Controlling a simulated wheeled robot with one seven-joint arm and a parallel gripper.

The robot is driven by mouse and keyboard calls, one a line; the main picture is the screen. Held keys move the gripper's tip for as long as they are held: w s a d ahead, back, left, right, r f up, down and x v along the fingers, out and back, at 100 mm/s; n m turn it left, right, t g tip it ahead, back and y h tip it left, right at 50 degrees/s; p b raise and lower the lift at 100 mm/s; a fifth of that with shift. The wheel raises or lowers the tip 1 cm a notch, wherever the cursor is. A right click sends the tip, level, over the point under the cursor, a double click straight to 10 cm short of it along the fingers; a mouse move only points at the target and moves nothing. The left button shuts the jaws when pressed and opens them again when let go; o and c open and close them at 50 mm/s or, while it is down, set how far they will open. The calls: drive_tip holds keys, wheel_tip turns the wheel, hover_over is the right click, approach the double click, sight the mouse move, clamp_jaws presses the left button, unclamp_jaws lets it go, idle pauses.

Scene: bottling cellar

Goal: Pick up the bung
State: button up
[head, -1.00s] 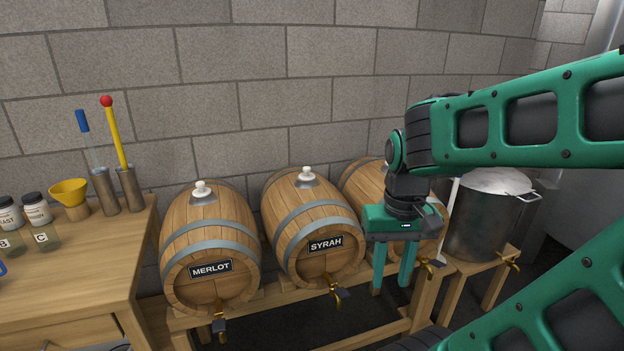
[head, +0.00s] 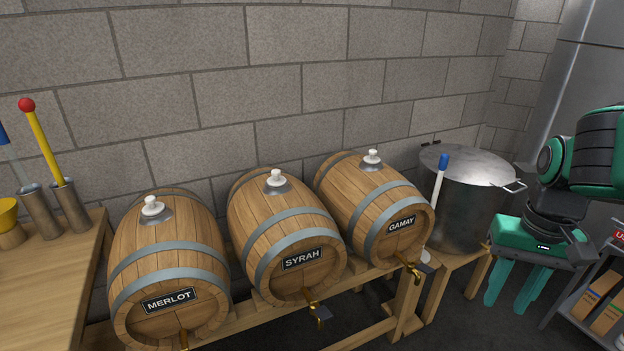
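Three barrels lie on a wooden rack, each with a white bung on top. One bung (head: 152,206) sits in the Merlot barrel (head: 170,262) at the left. Another bung (head: 276,179) sits in the Syrah barrel (head: 285,235) in the middle. A third bung (head: 372,158) sits in the Gamay barrel (head: 375,208) at the right. My gripper (head: 513,304) hangs at the far right, pointing down, well apart from all the bungs. Its two green fingers are spread with nothing seen between them.
A large steel pot (head: 462,205) stands on a wooden stand between the Gamay barrel and my gripper. A white stick with a blue top (head: 439,195) rises before it. A shelf with boxes (head: 598,305) is at the lower right. A wooden table (head: 45,290) is at the left.

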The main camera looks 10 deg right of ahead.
drive_tip(key=shift+s+d, duration=0.3)
drive_tip(key=shift+d, duration=0.3)
